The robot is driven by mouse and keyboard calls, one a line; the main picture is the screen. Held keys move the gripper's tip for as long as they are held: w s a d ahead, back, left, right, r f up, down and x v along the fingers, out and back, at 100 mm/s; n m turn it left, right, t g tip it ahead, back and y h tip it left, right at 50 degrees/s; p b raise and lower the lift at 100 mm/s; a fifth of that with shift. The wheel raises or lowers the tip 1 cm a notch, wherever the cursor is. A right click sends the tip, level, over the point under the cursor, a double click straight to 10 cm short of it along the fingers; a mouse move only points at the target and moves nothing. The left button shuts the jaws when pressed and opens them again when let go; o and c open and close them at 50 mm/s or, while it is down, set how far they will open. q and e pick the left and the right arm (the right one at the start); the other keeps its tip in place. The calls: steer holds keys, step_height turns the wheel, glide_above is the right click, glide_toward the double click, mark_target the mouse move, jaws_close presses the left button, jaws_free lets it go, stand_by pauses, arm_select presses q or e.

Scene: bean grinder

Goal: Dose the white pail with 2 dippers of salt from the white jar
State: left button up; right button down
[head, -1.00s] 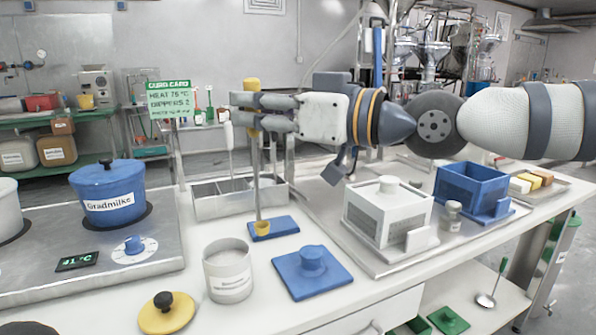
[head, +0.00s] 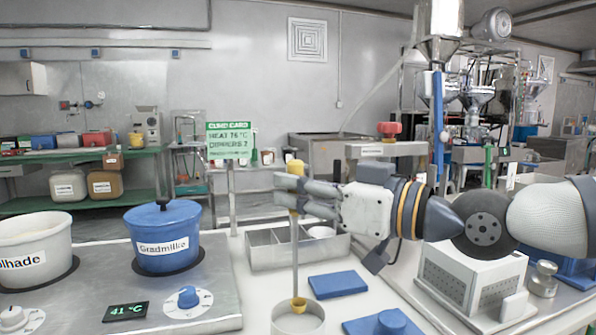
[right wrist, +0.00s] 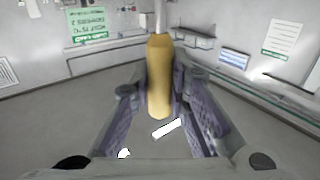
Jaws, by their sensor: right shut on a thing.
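My right gripper (head: 292,190) is shut on the yellow handle of the dipper (head: 295,250), which hangs upright. Its small yellow cup is at the mouth of the white jar (head: 284,322); I cannot tell how deep it sits or whether it holds salt. The jar is cut off by the lower edge of the head view. The yellow handle (right wrist: 160,80) stands between the fingers in the right wrist view. The white pail (head: 30,255), with a partly visible label, stands at the far left on the hot plate, apart from the gripper. My left gripper is not in view.
A blue pot (head: 165,240) labelled Gradmilke, lidded, stands beside the white pail. A green card (head: 229,141) reads heat 76 °C, dippers 2. A metal divided tray (head: 285,252) and a blue pad (head: 338,284) lie behind the jar. A white box (head: 465,285) is right.

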mark_target(298, 161)
step_height(298, 161, down, 8)
steer(key=shift+r+b, duration=0.15)
steer(key=shift+b, duration=0.9)
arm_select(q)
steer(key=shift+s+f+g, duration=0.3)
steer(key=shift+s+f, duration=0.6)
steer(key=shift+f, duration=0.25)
arm_select(e)
steer(key=shift+r, duration=0.15)
step_height(298, 161, up, 4)
steer(key=shift+f+p, duration=0.15)
steer(key=shift+p, duration=0.8)
steer(key=shift+r+p, duration=1.2)
steer(key=shift+r, duration=2.65)
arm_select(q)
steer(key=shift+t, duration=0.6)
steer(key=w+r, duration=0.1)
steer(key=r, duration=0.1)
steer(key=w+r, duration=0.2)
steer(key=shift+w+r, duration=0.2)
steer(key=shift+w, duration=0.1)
